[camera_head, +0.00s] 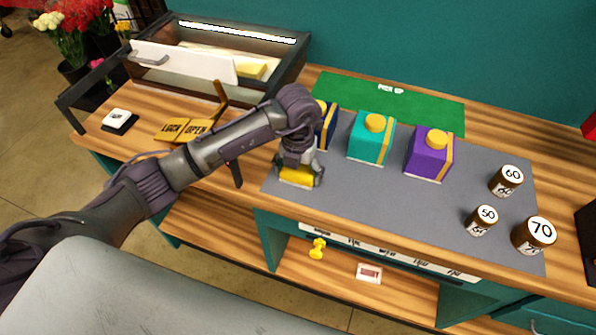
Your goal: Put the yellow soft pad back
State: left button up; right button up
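My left gripper (298,178) points down over the left front part of the grey mat. A yellow block that looks like the yellow soft pad (296,174) sits between its fingers, and the gripper appears shut on it. The pad is at or just above the mat; I cannot tell whether it touches. Another yellow piece (251,70) lies inside the glass-topped case (172,75) at the back left, behind its white front panel (180,62). My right gripper is not in view.
On the grey mat (370,205) stand a dark blue box (327,127), a teal box (371,143), a purple box (428,158) and jars marked 60 (507,181), 50 (481,220) and 70 (534,236). Wooden lock/open signs (184,130) lie left, near a small black-and-white block (118,120).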

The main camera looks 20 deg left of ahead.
aim_at(298, 171)
pick_arm(q)
jog(key=shift+o, duration=0.7)
jog(key=shift+r, duration=0.15)
notch_tip(298, 171, up, 12)
jog(key=b, duration=0.2)
jog(key=shift+b, duration=0.4)
